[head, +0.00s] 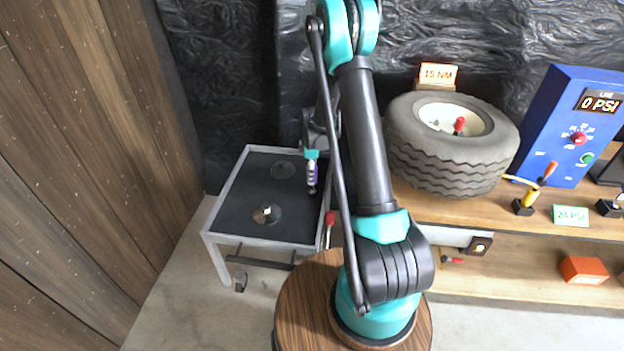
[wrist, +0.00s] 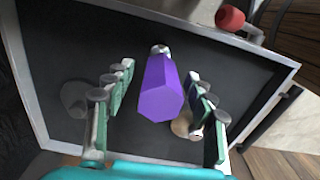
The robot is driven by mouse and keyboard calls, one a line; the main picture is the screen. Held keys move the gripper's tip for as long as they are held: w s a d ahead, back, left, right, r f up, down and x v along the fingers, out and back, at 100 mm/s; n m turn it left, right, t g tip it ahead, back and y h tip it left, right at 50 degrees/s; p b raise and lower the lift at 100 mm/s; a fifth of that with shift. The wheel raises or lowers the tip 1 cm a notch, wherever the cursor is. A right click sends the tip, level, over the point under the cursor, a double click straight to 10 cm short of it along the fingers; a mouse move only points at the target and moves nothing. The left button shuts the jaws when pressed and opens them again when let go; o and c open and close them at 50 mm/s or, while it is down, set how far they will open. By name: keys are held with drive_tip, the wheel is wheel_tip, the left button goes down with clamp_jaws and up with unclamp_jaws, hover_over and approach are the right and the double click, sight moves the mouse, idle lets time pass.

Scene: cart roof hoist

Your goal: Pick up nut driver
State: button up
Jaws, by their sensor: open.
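The nut driver, with a purple faceted handle (wrist: 160,92) and a metal end, is in the middle of the wrist view. In the head view its purple handle (head: 312,175) shows small over the black-topped cart (head: 240,190). My gripper (wrist: 160,74) is open, with one finger on each side of the handle. Gaps show between the handle and both fingers. In the head view my gripper (head: 312,160) is over the right part of the cart, and it partly hides the tool. I cannot tell whether the metal end touches the cart top.
Two round discs lie on the cart, one near (head: 267,213) and one farther back (head: 283,170). A red-handled tool (head: 329,217) is at the cart's right edge. A tyre (head: 450,140) and a blue gauge box (head: 565,120) stand on the bench to the right. A wooden wall is at left.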

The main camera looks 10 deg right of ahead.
drive_tip(key=shift+f, duration=0.15)
clamp_jaws()
idle(0.4)
